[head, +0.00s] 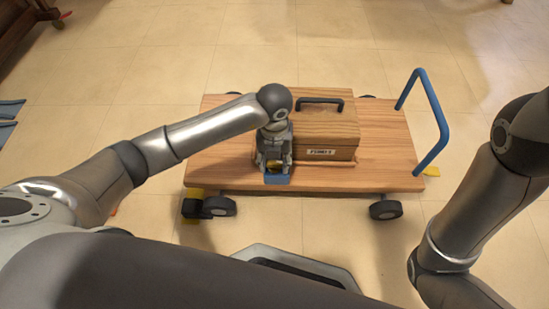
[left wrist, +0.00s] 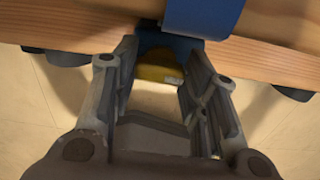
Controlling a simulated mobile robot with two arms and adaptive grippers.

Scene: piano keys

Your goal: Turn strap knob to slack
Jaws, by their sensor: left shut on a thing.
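The strap knob is yellow and sits at the front edge of a wooden cart. It shows between my left fingers in the left wrist view (left wrist: 158,73), and a bit of it shows in the head view. A blue strap fitting (head: 278,179) is next to it on the deck edge; in the left wrist view a blue strap (left wrist: 203,16) runs over the wood. My left gripper (head: 275,164) points down at the cart's front edge and is shut on the knob, one finger on each side. The knob's turn angle and the strap's tension cannot be told. My right gripper is out of view.
A wooden box (head: 329,125) with a black handle and a label stands on the cart deck (head: 225,166). A blue push handle (head: 434,111) rises at the cart's right end. Black wheels (head: 386,210) and yellow chocks (head: 192,205) are below. The tiled floor around is mostly clear.

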